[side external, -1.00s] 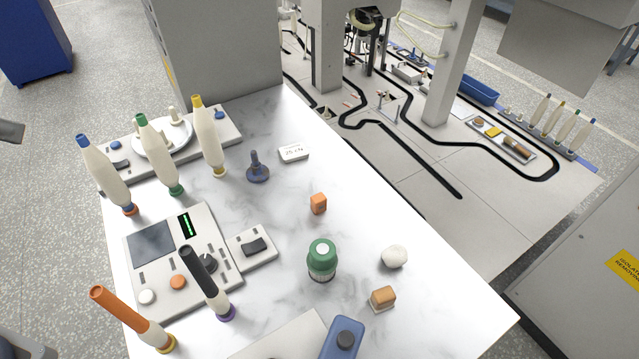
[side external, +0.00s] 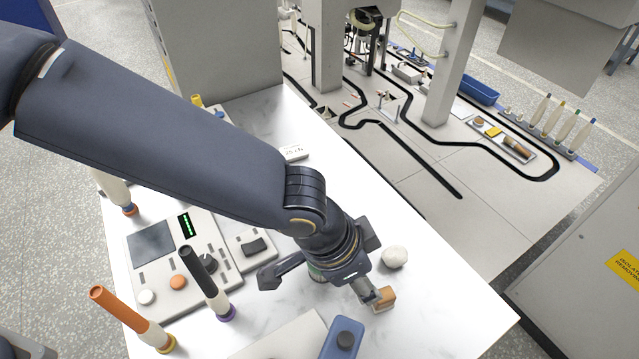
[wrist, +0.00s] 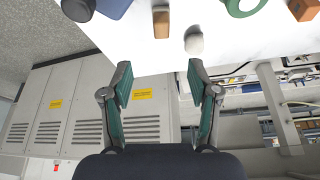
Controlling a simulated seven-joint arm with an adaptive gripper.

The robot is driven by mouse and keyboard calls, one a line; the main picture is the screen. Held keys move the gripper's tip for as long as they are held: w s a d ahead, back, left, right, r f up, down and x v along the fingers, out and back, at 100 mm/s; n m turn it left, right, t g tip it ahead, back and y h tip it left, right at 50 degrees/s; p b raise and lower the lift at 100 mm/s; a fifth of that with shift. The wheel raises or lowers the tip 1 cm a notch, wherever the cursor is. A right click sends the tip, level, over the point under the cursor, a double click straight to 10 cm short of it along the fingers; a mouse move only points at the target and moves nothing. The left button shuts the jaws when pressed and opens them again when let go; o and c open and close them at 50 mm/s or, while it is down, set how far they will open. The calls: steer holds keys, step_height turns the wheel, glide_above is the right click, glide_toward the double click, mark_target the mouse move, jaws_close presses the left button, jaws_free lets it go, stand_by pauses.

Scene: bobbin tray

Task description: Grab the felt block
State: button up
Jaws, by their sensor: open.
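The tan-brown block (side external: 385,297) with a paler lower layer fits the felt block best. It rests on the white tabletop near its right edge, and also shows at the top of the wrist view (wrist: 161,22). My gripper (side external: 372,297) is low over the table, with its fingertips at the left of the block and overlapping it in the side view. In the wrist view my gripper (wrist: 159,80) has its two green-padded fingers spread, with nothing between them. The block lies beyond the fingertips there. I cannot tell whether a finger touches it.
A white rounded object (side external: 394,257) sits close behind the block. An orange block (wrist: 303,8) and a green ring-shaped top (wrist: 241,6) show in the wrist view. My arm hides much of the table.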

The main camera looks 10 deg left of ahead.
glide_toward(384, 295)
steer(key=x, duration=0.5)
steer(key=shift+s+a, duration=0.2)
steer(key=shift+a, duration=0.05)
steer(key=x, duration=0.5)
steer(key=shift+w+d+f, duration=0.2)
steer(key=shift+d+f, duration=0.1)
steer(key=c, duration=1.1)
